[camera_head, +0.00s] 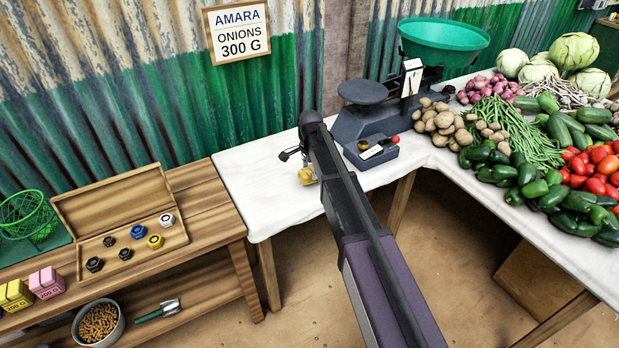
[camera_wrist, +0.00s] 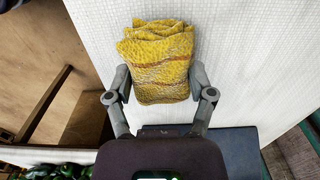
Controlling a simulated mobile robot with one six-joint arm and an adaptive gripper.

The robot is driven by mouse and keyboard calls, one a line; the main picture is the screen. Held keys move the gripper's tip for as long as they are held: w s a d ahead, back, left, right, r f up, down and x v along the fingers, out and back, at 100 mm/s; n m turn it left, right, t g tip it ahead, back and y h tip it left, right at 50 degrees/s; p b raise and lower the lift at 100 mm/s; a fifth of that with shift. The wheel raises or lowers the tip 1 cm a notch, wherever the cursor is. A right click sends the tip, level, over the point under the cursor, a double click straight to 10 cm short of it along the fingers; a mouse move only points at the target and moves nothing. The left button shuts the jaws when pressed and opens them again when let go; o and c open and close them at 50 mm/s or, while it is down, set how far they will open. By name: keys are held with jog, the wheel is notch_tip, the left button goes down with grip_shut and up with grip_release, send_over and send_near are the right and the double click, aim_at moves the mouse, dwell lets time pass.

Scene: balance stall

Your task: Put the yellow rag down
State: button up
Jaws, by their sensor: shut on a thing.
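The yellow rag (camera_wrist: 160,62) is a folded, bumpy yellow cloth with darker orange stripes. In the wrist view it sits between the two fingers of my gripper (camera_wrist: 160,88), which is shut on its sides. In the head view a small part of the rag (camera_head: 306,175) shows beside my gripper (camera_head: 300,165), over the white-covered table (camera_head: 262,200). My arm hides part of this spot. I cannot tell whether the rag touches the cloth or is held just above it.
A balance scale (camera_head: 365,118) with a green pan (camera_head: 443,40) stands right of my gripper, with potatoes (camera_head: 440,122) and other vegetables beyond. A wooden bench (camera_head: 205,205) with an open box of weights (camera_head: 130,245) is at the left. White cloth left of my gripper is clear.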

aim_at(310, 170)
jog(key=shift+f+b, duration=0.6)
jog(key=shift+f, duration=0.35)
jog(key=shift+f, duration=0.15)
jog(key=o, duration=1)
jog(key=shift+c, duration=0.2)
jog(key=shift+r, duration=0.2)
notch_tip(310, 170, up, 12)
jog(key=p, duration=1.2)
